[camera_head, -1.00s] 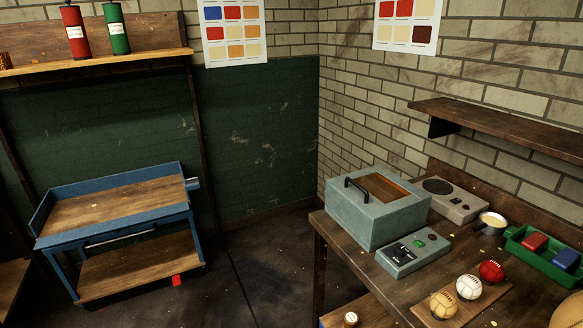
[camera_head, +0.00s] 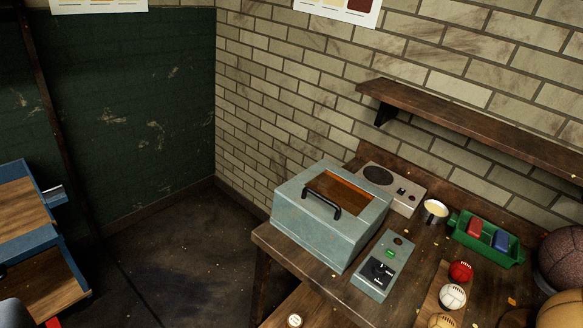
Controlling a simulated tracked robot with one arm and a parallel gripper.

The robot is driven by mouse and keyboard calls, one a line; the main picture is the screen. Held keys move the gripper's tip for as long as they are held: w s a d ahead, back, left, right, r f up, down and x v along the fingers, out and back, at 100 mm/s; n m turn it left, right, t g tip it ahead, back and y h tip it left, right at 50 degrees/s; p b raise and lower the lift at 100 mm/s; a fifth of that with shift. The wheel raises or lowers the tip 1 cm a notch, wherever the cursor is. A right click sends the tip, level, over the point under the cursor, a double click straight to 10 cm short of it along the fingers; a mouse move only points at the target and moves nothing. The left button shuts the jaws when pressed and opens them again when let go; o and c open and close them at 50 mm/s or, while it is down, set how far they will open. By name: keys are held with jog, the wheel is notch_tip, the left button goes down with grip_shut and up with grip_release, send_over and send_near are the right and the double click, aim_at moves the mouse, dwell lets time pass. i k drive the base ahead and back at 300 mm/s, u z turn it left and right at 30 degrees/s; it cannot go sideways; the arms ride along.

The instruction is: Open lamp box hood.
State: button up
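The lamp box (camera_head: 312,237) is a grey-blue metal box on the near left corner of the wooden workbench. Its hood (camera_head: 368,210) is down, with an amber-brown window (camera_head: 346,190) in its top. A black bar handle (camera_head: 322,200) sits on the hood near the window. A grey control box (camera_head: 384,268) with a green button and a black switch stands just right of the lamp box. My gripper is not clearly in view; only a grey rounded shape shows at the lower left edge, and I cannot tell what it is.
Behind the lamp box is a grey unit with a round black grille (camera_head: 392,186). A cup (camera_head: 435,211), a green tray (camera_head: 486,240) with red and blue blocks, and several balls are to the right. A wooden shelf (camera_head: 470,128) overhangs the bench. A blue cart (camera_head: 30,225) stands left; floor between is clear.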

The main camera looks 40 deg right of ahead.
aim_at(335, 232)
jog(key=z, duration=0.45)
jog(key=i, duration=1.1)
jog(key=z, duration=0.85)
jog(key=k, duration=0.65)
jog(key=z, duration=0.3)
jog(key=i, duration=0.7)
jog(key=u, duration=0.15)
